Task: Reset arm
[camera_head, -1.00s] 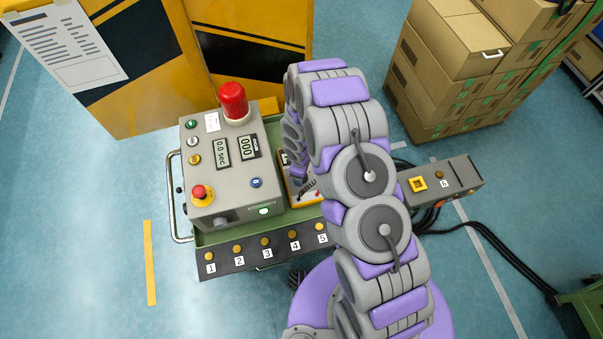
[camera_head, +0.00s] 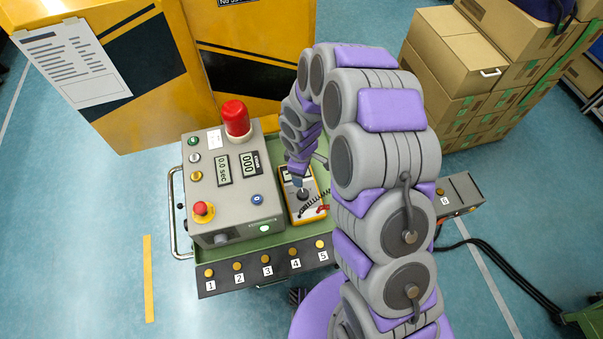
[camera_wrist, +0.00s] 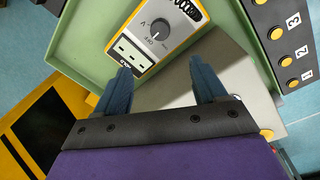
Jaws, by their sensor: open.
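My gripper (camera_wrist: 162,66) is open and empty in the wrist view, its two dark blue fingers apart. A yellow multimeter (camera_wrist: 138,48) with a grey dial lies just beyond the fingertips. In the head view my arm's end hangs over the same multimeter (camera_head: 313,213), beside the grey control box (camera_head: 227,205). The fingers are mostly hidden there. The control box carries a red lamp (camera_head: 236,118), two displays, small buttons and a red stop button (camera_head: 201,209). In the wrist view the control box (camera_wrist: 236,68) lies behind and right of the fingers.
The devices stand on a green cart (camera_head: 264,243) with a row of numbered yellow buttons (camera_head: 266,259) along its front. A small side box (camera_head: 463,188) is partly hidden by my arm. A yellow-black panel (camera_head: 160,110) stands behind; cardboard boxes (camera_head: 450,85) are stacked at right.

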